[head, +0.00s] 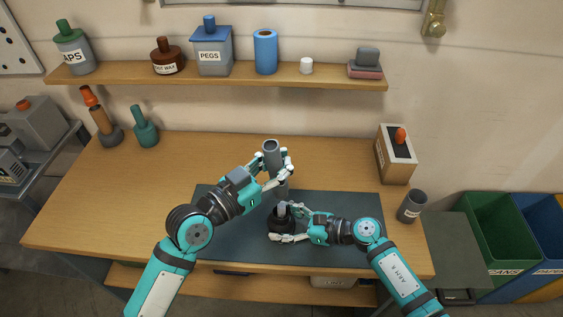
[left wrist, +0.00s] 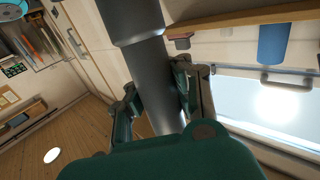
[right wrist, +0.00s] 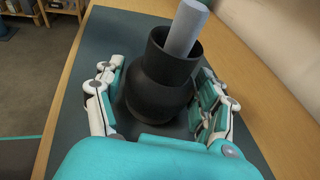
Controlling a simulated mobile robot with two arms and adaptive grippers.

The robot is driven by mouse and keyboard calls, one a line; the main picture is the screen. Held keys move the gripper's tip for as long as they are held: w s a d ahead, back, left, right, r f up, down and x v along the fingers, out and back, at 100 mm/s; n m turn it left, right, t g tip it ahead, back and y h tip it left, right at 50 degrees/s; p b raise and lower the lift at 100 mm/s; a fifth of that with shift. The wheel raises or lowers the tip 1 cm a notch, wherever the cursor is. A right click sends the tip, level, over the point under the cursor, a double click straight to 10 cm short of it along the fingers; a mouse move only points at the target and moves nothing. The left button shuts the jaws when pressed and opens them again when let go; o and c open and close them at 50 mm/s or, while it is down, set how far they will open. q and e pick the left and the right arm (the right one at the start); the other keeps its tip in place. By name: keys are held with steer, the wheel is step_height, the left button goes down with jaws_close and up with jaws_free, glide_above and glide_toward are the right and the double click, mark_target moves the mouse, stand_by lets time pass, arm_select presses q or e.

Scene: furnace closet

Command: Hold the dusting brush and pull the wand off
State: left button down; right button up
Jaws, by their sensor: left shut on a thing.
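The wand (head: 272,158) is a dark grey tube, held nearly upright above the mat. My left gripper (head: 277,172) is shut on it; in the left wrist view the wand (left wrist: 147,65) passes between the two fingers. The dusting brush (head: 281,224) is black and round with a collar, and stands on the mat below the wand. My right gripper (head: 288,224) has a finger on each side of the brush (right wrist: 160,90); I cannot tell whether both touch it. A light grey tube (right wrist: 187,28) sits in the collar's opening. Whether it joins the wand is unclear.
The dark mat (head: 340,208) lies on the wooden bench (head: 110,215). A wooden box (head: 396,160) and a dark cup (head: 411,206) stand to the right. Bottles (head: 145,128) stand at the back left. A shelf (head: 220,80) with several containers hangs behind.

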steer(key=o, duration=0.5)
